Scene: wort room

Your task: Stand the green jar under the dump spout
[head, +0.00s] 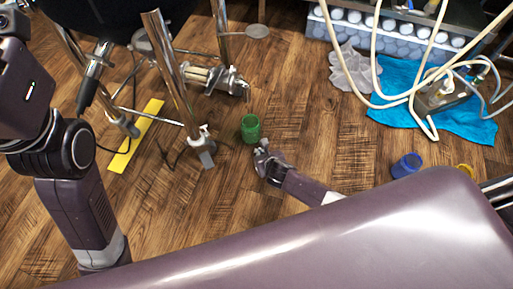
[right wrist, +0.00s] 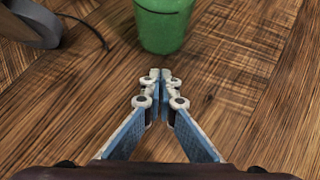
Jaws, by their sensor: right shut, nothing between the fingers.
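The green jar (head: 250,129) stands upright on the wood floor in the head view, with its open top showing. It also shows at the top of the right wrist view (right wrist: 163,25), where its upper part is cut off. My right gripper (head: 262,149) is close to the jar, on its near side. In the right wrist view its fingertips (right wrist: 160,76) meet, with nothing between them and a small gap to the jar. A metal valve fitting (head: 238,86), perhaps the dump spout, sticks out beyond the jar. My left arm shows at the left, but its gripper does not.
Steel legs (head: 176,75) under a dark vessel stand left of the jar, one on a grey foot. A yellow strip (head: 136,135) lies at the left. A blue jar (head: 406,165) stands at the right. A blue cloth (head: 400,80) with hoses lies beyond it. Floor right of the green jar is clear.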

